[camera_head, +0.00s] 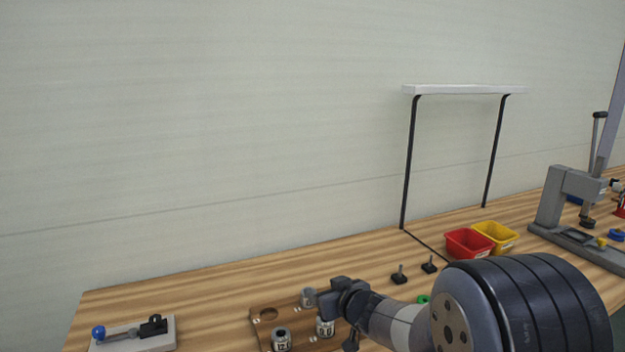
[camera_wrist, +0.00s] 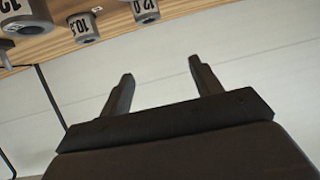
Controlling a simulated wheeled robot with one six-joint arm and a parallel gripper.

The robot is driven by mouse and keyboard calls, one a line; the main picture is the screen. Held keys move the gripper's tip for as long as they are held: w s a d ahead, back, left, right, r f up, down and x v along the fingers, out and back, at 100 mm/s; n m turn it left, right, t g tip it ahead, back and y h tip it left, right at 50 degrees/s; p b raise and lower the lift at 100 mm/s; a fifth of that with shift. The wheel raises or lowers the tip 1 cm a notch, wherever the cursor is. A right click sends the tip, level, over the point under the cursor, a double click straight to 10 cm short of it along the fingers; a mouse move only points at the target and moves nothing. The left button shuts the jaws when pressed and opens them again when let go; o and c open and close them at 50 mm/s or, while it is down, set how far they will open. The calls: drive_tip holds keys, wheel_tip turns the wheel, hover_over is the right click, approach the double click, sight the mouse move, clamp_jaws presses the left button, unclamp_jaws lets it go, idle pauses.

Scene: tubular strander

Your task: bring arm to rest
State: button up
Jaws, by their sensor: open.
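My gripper (camera_wrist: 158,70) is in the wrist view with its two black fingers spread apart and nothing between them. Beyond the fingers is the pale wall. In the head view my arm reaches in from the lower right, and my gripper (camera_head: 338,301) is close to the wooden block with the grey cylinders. Part of the fingers is hard to make out there.
A wooden holder (camera_head: 262,328) carries several numbered grey cylinders (camera_head: 281,340), also seen in the wrist view (camera_wrist: 84,28). Red (camera_head: 468,243) and yellow bins (camera_head: 496,236), a light stand (camera_head: 465,89) and a press (camera_head: 565,205) stand rightward. A blue-knobbed clamp (camera_head: 130,335) is left.

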sight(330, 328)
wheel_tip(330, 328, down, 11)
drive_tip(key=b, duration=0.4)
drive_tip(key=shift+r, duration=0.1)
drive_tip(key=s+r, duration=0.1)
drive_tip(key=s+d+r, duration=0.1)
drive_tip(key=s+r, duration=0.1)
drive_tip(key=shift+d, duration=0.15)
drive_tip(key=shift+s+d+r, duration=0.15)
drive_tip(key=shift+s+r, duration=0.25)
drive_tip(key=shift+s, duration=0.15)
drive_tip(key=shift+p, duration=0.3)
